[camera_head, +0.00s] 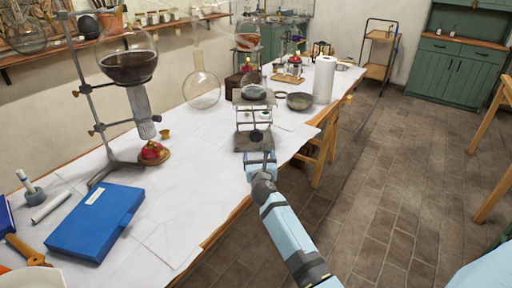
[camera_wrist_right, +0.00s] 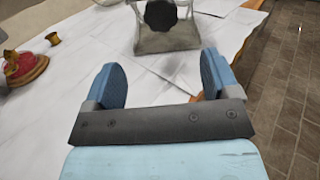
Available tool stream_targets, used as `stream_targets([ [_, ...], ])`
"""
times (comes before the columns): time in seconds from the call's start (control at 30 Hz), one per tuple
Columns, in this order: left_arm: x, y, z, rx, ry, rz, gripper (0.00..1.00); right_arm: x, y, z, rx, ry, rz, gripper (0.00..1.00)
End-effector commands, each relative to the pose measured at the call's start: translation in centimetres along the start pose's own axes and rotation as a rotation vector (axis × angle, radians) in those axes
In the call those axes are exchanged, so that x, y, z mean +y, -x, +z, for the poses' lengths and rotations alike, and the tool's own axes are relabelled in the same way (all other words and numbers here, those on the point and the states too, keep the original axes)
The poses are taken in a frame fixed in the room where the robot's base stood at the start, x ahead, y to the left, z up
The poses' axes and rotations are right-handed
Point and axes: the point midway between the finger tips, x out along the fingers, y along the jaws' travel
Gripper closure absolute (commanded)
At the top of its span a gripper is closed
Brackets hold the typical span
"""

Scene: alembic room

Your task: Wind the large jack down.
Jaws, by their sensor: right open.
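The large jack (camera_head: 253,139) stands on the white-covered table near its front edge, its top plate raised well above its base. A bowl (camera_head: 254,93) sits on the top plate. In the right wrist view the jack's grey base plate (camera_wrist_right: 168,42) and a dark round knob (camera_wrist_right: 160,14) show at the top edge; the rest is cut off. My right gripper (camera_head: 262,158) is just in front of the jack, on the near side of its base. In the wrist view my right gripper (camera_wrist_right: 162,72) is open and empty, its blue fingers apart from the jack. My left gripper is not in view.
A retort stand (camera_head: 104,140) with a dark-filled flask (camera_head: 128,68) stands to the left. A red object on a brass base (camera_head: 153,151), a blue box (camera_head: 96,221), a dark pan (camera_head: 300,101) and a paper roll (camera_head: 324,80) are also on the table. Bare table lies left of the jack.

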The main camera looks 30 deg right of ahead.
Motion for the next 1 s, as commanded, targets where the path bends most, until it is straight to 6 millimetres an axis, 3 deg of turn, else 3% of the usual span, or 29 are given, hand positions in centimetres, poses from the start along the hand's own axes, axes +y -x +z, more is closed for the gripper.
stream_targets([
  [0.23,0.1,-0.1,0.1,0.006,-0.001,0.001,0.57,0.0,-2.9,-0.1,0.012,-0.050,-0.007,0.19],
  [0.7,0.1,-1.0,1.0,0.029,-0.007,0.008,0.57,-0.1,-12.2,-0.4,0.011,-0.046,-0.006,0.19],
  [1.0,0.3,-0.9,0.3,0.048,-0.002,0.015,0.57,-0.1,-14.2,-0.3,0.012,-0.045,-0.005,0.19],
])
